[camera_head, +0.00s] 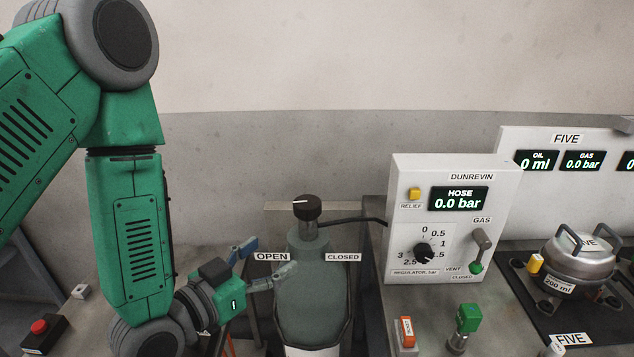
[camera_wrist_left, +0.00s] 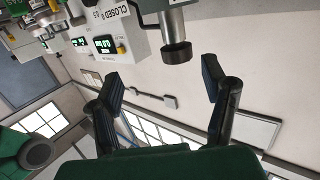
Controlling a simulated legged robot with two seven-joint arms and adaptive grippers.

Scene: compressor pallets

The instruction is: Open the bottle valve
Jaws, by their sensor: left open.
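The grey gas bottle (camera_head: 313,292) stands upright in the middle of the head view. Its black valve knob (camera_head: 307,207) sits on top, with a white mark pointing left. An OPEN label (camera_head: 270,257) is left of the neck and a CLOSED label (camera_head: 343,257) right of it. My left gripper (camera_head: 267,262) is open and empty, left of the bottle and below the knob. In the left wrist view the knob (camera_wrist_left: 176,52) shows beyond and between the spread fingers (camera_wrist_left: 167,85), apart from them. My right gripper is in neither view.
A white DUNREVIN panel (camera_head: 450,220) stands right of the bottle, reading hose 0.0 bar. A hose (camera_head: 352,220) runs from the bottle neck towards it. Further right are a FIVE panel (camera_head: 590,200) and a metal pot (camera_head: 580,260). A red button box (camera_head: 42,332) is at lower left.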

